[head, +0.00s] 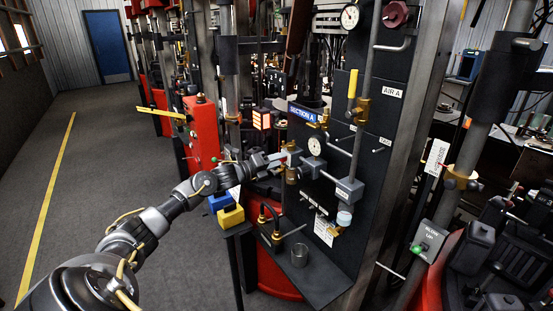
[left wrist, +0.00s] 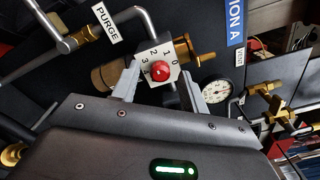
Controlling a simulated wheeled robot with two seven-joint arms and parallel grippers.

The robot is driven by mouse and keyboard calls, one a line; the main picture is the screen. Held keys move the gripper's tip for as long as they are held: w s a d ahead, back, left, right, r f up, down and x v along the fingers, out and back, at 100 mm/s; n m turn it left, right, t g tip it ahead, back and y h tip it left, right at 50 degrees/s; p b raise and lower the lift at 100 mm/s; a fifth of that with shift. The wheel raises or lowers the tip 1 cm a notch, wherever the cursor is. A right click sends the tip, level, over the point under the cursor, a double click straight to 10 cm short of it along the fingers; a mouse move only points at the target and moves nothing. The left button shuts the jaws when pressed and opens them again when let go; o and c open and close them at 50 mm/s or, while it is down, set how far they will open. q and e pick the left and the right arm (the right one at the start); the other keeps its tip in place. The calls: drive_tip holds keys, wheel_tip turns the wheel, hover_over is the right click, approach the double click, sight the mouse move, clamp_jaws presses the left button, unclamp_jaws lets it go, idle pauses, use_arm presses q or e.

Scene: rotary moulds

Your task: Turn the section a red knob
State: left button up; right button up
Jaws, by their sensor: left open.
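The red knob (left wrist: 160,71) sits on a white dial plate (left wrist: 151,84) with numbers, in the left wrist view. My left gripper (left wrist: 160,66) is open, with one finger on each side of the knob and dial. Whether the fingers touch it cannot be told. In the head view my left gripper (head: 277,158) reaches the panel just below the blue "SECTION A" label (head: 303,112). I cannot make out the knob there. The label also shows in the left wrist view (left wrist: 235,22). My right gripper is not in view.
Brass fittings (left wrist: 196,52) and a gauge (left wrist: 217,90) sit close beside the dial. A "PURGE" tag and a bent pipe (left wrist: 125,14) are near it. In the head view a shelf with a metal cup (head: 299,255) is below, and blue and yellow boxes (head: 231,216) stand under my arm. The left floor is clear.

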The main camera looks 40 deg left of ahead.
use_arm(q)
drive_tip(key=shift+w, duration=0.1)
drive_tip(key=shift+c, duration=0.2)
clamp_jaws()
drive_tip(key=shift+n, duration=4.3)
